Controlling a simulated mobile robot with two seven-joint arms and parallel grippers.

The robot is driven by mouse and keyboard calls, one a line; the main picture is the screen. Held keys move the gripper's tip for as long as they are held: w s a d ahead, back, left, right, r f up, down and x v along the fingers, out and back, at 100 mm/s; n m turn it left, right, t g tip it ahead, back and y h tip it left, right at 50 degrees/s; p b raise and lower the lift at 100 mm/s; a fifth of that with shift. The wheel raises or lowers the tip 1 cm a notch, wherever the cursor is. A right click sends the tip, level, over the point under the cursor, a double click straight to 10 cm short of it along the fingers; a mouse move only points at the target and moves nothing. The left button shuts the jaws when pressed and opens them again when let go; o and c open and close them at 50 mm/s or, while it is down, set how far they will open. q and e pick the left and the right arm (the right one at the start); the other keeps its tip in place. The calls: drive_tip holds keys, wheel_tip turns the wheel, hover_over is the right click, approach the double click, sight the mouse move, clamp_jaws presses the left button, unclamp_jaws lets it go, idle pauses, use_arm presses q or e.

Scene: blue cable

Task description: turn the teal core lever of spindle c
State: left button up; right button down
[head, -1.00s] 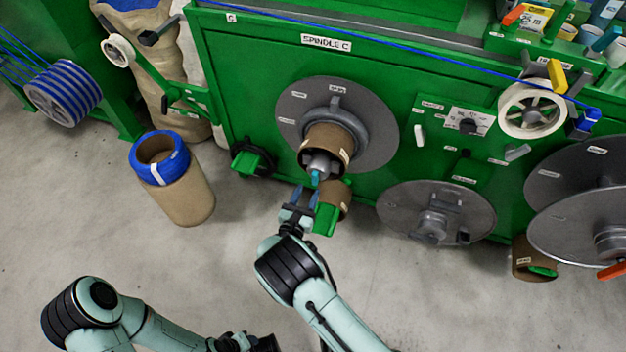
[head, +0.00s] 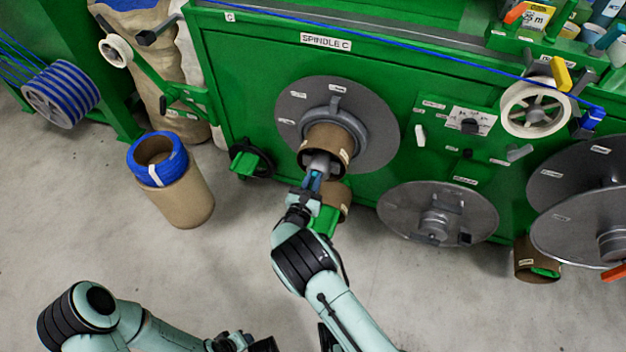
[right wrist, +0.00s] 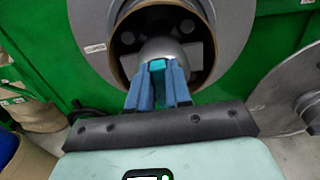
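Spindle C (head: 323,137) is a grey disc with a brown cardboard core on the green machine, under a "SPINDLE C" label. The teal core lever (right wrist: 158,67) sits at the front of the spindle's grey hub (right wrist: 172,48). In the right wrist view the blue fingers of my right gripper (right wrist: 158,84) are close together, one on each side of the lever, and look shut on it. In the head view my right gripper (head: 313,182) is at the hub and mostly hides the lever. My left gripper (head: 240,343) is low at the bottom edge, its fingers unclear.
A green-handled part (head: 326,217) and a small brown core (head: 337,195) are close beside my right gripper. A cardboard tube with a blue band (head: 175,195) stands on the floor at left. Another grey disc (head: 437,212) is at lower right. The floor in front is clear.

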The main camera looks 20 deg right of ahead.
drive_tip(key=shift+d+m, duration=0.1)
drive_tip(key=shift+m, duration=0.3)
use_arm(q)
drive_tip(key=shift+t, duration=0.4)
drive_tip(key=shift+w+a+f+b, duration=0.4)
drive_tip(key=shift+f+b, duration=0.1)
drive_tip(key=shift+f, duration=0.1)
drive_tip(key=shift+w+a+f+b, duration=0.35)
drive_tip(key=shift+f+b, duration=0.15)
drive_tip(key=shift+f, duration=0.15)
drive_tip(key=shift+w+a+f+b, duration=0.3)
drive_tip(key=shift+w+f+b, duration=0.1)
drive_tip(key=shift+f+b, duration=0.15)
use_arm(e)
drive_tip(key=shift+s+d+f+m, duration=0.2)
drive_tip(key=shift+f+m, duration=0.15)
drive_tip(key=shift+m, duration=2.55)
drive_tip(key=shift+s+d+f+m, duration=0.25)
drive_tip(key=shift+f+m, duration=0.15)
drive_tip(key=shift+m, duration=2.5)
drive_tip(key=shift+s+d+f+m, duration=0.2)
drive_tip(key=shift+f+m, duration=0.15)
drive_tip(key=shift+m, duration=2.55)
drive_tip(key=c, duration=1)
unclamp_jaws()
drive_tip(key=shift+w, duration=0.1)
drive_tip(key=shift+c, duration=0.2)
